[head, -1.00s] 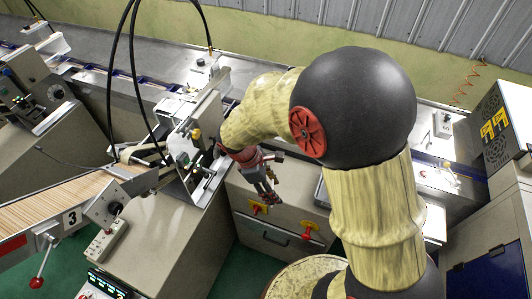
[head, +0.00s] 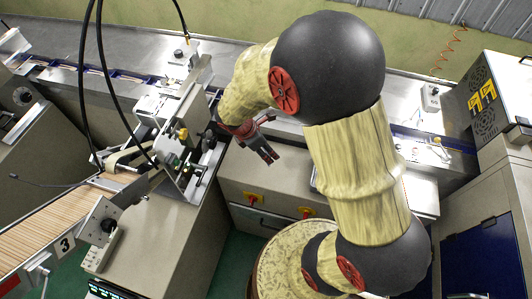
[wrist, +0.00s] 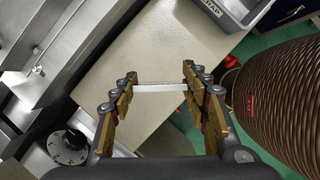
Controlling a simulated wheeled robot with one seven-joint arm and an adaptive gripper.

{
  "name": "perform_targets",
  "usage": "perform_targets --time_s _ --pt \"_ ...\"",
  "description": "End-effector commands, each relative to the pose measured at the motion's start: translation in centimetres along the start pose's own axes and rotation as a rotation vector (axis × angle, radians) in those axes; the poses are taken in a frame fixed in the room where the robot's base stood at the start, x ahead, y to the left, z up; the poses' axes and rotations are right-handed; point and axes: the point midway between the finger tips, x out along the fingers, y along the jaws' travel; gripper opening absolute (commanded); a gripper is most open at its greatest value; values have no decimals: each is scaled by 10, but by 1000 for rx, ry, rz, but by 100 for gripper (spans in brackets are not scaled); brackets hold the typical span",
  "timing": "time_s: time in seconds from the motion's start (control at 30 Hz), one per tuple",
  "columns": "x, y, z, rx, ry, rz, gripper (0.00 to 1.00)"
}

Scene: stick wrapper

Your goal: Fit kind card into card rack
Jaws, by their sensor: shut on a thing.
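My gripper (wrist: 160,85) is shut on a thin white strip, which I take to be the kind card (wrist: 160,88), seen edge-on between the fingertips in the wrist view. The card's face and printing cannot be made out. In the head view my gripper (head: 266,152) hangs in front of the steel machine top, above the beige cabinet and right of the stick-feeding machine; the card cannot be made out there. I cannot pick out the card rack for certain in either view.
The stick-feeding machine (head: 175,150) stands close left of my gripper, with black cables above. The beige cabinet (head: 265,185) has red-and-yellow switches.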

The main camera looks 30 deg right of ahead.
Motion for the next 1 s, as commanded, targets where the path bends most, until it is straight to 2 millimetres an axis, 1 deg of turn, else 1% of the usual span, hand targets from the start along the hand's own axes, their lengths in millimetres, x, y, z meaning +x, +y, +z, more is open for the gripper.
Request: perform_targets --time_s 0.03,0.13,0.23,0.47,0.53,0.7,1.0 --pt "15 4 -1 -1 -1 -7 23" --pt "30 16 -2 0 0 -6 23" --pt "40 23 -2 0 0 -4 23" --pt "51 31 -2 -1 -1 -5 23" --pt "60 34 -3 -1 0 -6 23" --pt "81 34 -13 -2 0 -5 23" --pt "83 34 -14 -1 1 -3 23"
